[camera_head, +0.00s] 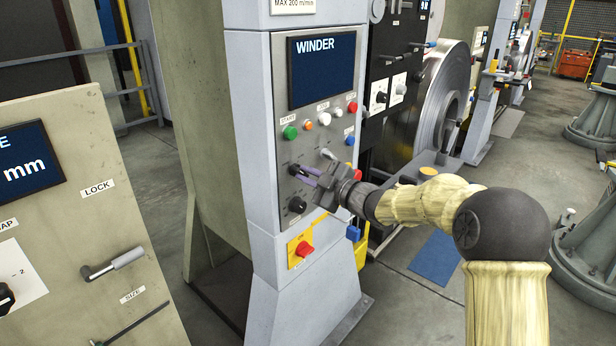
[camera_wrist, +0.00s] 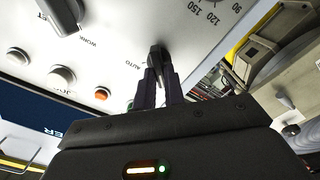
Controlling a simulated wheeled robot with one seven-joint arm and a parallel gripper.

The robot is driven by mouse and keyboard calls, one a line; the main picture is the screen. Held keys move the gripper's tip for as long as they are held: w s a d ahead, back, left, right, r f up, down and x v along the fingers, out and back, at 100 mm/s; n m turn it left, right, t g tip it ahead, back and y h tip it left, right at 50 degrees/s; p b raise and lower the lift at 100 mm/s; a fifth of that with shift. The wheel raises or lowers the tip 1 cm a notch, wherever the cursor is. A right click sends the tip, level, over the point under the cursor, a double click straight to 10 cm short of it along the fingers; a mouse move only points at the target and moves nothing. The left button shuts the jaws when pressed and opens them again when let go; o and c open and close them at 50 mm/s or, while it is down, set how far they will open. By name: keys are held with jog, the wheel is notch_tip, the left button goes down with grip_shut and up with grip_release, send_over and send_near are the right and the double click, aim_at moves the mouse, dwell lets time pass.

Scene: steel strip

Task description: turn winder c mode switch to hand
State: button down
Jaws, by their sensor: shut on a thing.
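The grey winder panel (camera_head: 335,110) stands in the middle of the head view, with a dark screen reading WINDER; I see no letter C in the text that shows. My gripper (camera_head: 297,170) reaches it from the right, fingertips at the panel face below the coloured buttons. In the wrist view my gripper (camera_wrist: 158,82) is shut on a small black switch knob (camera_wrist: 156,52), with one finger on each side. The word AUTO is printed beside this knob. The fingers hide part of the knob, and I cannot read a HAND label or tell its exact setting.
A black dial (camera_head: 297,205) sits just below my fingers, and a red knob on a yellow plate (camera_head: 304,248) is lower. Green (camera_head: 290,132), white and red buttons are above. A beige panel with a lever (camera_head: 115,262) stands at left, a steel coil (camera_head: 445,95) behind.

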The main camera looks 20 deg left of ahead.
jog(key=c, duration=1.5)
grip_release()
jog(key=shift+d, duration=0.15)
jog(key=v, duration=1.7)
jog(key=shift+s+d+f, duration=0.1)
jog(key=shift+f, duration=0.05)
